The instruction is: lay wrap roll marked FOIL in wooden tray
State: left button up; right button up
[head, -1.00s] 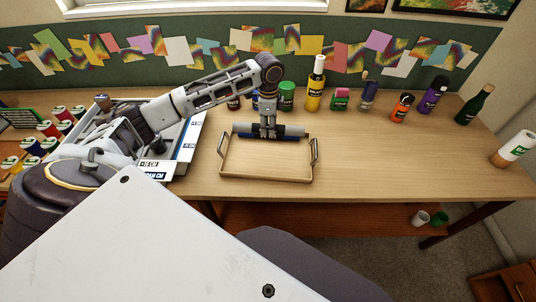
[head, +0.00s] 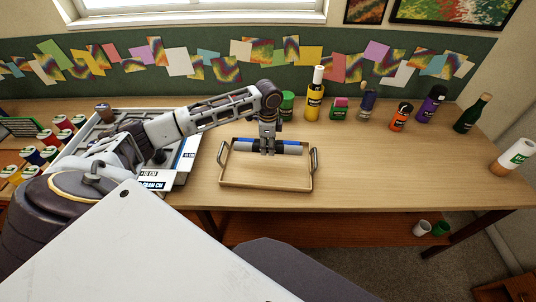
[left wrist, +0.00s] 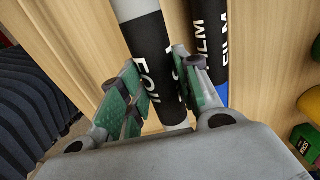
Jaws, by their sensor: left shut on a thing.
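The FOIL roll (left wrist: 150,55) is light grey with a black label. My left gripper (head: 268,152) is shut on it, with a green-padded finger on each side in the left wrist view (left wrist: 158,92). In the head view the FOIL roll (head: 290,150) lies crosswise within the outline of the wooden tray (head: 265,186), near its back edge. I cannot tell whether it touches the tray floor. Beside it are black FILM labels with blue roll parts (left wrist: 210,40); blue also shows behind the FOIL roll in the head view (head: 290,143). My right gripper is not in view.
The wooden tray has a metal handle (head: 313,160) at each side. Several bottles, including a yellow one (head: 314,102), stand behind it.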

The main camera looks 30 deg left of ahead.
aim_at(268, 160)
pick_arm(q)
jog(key=shift+f, duration=0.4)
notch_tip(268, 160, down, 3)
jog(key=shift+f, duration=0.55)
jog(key=o, duration=0.8)
jog(key=shift+c, duration=0.2)
jog(key=o, duration=0.3)
notch_tip(268, 160, up, 11)
jog(key=shift+f, duration=0.2)
jog(key=shift+r, duration=0.8)
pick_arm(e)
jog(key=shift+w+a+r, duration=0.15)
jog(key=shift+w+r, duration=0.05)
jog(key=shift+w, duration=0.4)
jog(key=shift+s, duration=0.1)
